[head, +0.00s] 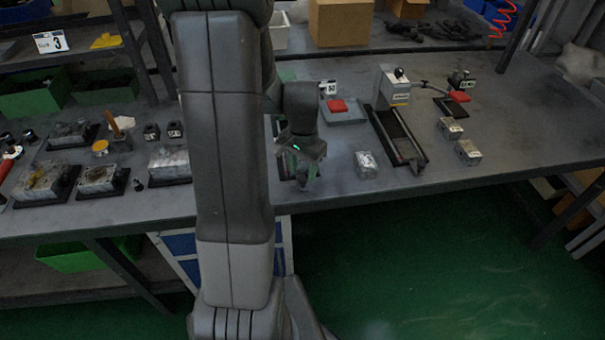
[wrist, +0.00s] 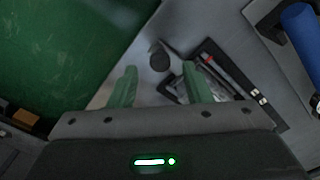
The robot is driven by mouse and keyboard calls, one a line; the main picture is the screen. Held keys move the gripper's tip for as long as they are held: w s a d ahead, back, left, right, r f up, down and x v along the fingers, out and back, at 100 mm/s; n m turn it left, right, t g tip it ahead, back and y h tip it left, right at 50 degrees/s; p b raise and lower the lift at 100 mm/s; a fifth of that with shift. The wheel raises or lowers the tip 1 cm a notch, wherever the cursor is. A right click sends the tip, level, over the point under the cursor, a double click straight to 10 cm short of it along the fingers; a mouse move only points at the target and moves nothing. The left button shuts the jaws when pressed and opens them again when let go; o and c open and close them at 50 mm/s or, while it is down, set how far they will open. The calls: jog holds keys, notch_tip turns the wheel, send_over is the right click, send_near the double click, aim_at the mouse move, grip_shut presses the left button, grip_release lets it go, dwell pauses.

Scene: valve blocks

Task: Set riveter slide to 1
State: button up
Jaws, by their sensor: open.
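A device that may be the riveter stands on the bench right of my gripper in the head view. It has a pale box-shaped head (head: 396,88) with a dark knob on top, and a long black rail (head: 398,135) running toward the front edge. The slide's setting is too small to read. My gripper (head: 305,178) is left of this rail, near the bench's front edge, pointing down. In the wrist view my gripper (wrist: 160,70) is open, its green fingers apart with nothing held. A dark round knob (wrist: 159,57) shows between the fingertips; whether it is touched cannot be told.
A black-framed fixture (wrist: 225,80) lies beside the right finger, with a blue cylinder (wrist: 302,35) beyond. A metal block (head: 366,165) stands between my gripper and the rail. A red-topped box (head: 340,108) is behind. Several valve blocks are at left.

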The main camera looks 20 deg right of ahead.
jog(key=shift+f, duration=1.35)
grip_shut()
jog(key=w+d, duration=0.1)
jog(key=w, duration=0.3)
jog(key=w+d, duration=0.1)
jog(key=w, duration=0.3)
jog(key=w+d, duration=0.1)
jog(key=w, duration=0.3)
grip_release()
